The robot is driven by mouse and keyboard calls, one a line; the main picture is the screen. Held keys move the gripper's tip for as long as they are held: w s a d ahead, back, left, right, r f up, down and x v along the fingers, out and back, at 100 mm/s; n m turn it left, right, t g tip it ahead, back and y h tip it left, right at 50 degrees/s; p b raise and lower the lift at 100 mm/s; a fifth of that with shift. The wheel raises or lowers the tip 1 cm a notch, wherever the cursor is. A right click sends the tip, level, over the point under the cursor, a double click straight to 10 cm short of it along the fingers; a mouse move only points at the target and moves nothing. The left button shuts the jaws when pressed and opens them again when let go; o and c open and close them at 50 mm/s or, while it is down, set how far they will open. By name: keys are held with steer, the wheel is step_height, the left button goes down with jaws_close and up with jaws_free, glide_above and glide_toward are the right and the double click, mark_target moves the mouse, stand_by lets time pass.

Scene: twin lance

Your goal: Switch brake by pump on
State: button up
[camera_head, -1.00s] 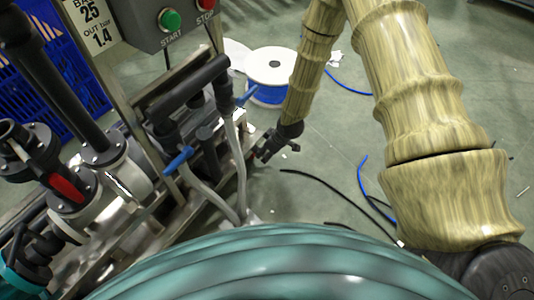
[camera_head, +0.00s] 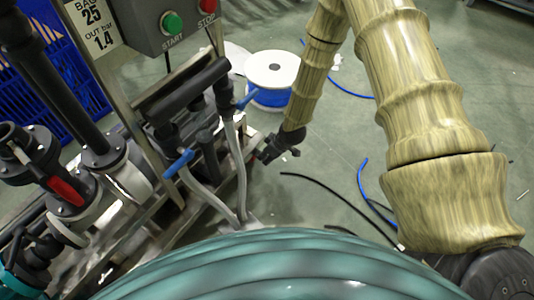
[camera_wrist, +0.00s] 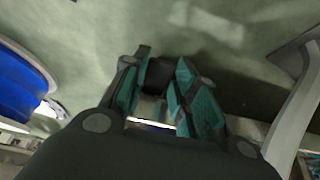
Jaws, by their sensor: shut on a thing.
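My gripper (camera_head: 280,148) is low near the floor, beside the lower right end of the pump frame (camera_head: 200,215). In the wrist view, its teal-padded fingers (camera_wrist: 160,95) stand on either side of a dark block (camera_wrist: 158,75), and they are shut on it. I cannot make out clearly whether this block is the brake. The pump's dark pipes and valves (camera_head: 100,150) stand at the left. The fingers hide much of what they hold.
A white and blue cable spool (camera_head: 272,78) stands behind the gripper. Blue-handled valves (camera_head: 180,163) and grey hoses (camera_head: 241,170) are left of it. A black cable (camera_head: 325,183) lies on the floor at right. A green START button (camera_head: 171,24) is above. Teal ribbed surface fills the front.

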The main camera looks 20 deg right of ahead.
steer(key=shift+s+d+f+t+y+p, duration=0.1)
steer(key=shift+s+f+t+y+p, duration=0.05)
steer(key=shift+f+t+y+p, duration=0.35)
steer(key=shift+s+d+f+t+y+p, duration=0.15)
steer(key=shift+f+t+y+p, duration=0.15)
steer(key=shift+t, duration=0.3)
steer(key=shift+o, duration=0.2)
steer(key=shift+w+a+f+t+y, duration=0.1)
steer(key=shift+f+t+y, duration=0.5)
steer(key=shift+t+y, duration=0.3)
steer(key=shift+c, duration=0.2)
steer(key=o, duration=1)
steer(key=shift+a, duration=0.1)
steer(key=shift+o, duration=0.2)
steer(key=v, duration=1.2)
